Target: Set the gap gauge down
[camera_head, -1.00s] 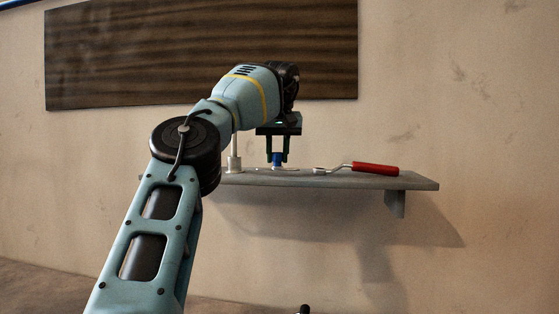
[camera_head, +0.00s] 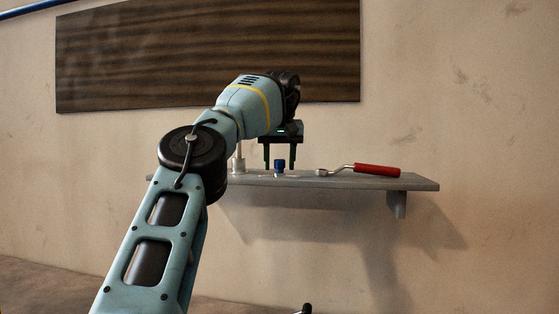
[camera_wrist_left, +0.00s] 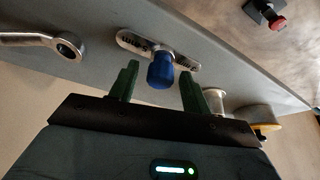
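The gap gauge (camera_wrist_left: 131,41), a flat metal strip with a blue knob (camera_wrist_left: 160,72), lies on the grey shelf (camera_head: 412,183). In the head view its blue knob (camera_head: 279,168) stands upright on the shelf top. My left gripper (camera_head: 279,157) is open above the knob, one dark green finger on each side. The left wrist view shows a gap between the knob and both fingers, and nothing is held. My right gripper is not in view.
The left wrist view also shows a round yellow-and-grey part (camera_wrist_left: 258,119) and a red-topped device (camera_wrist_left: 272,18).

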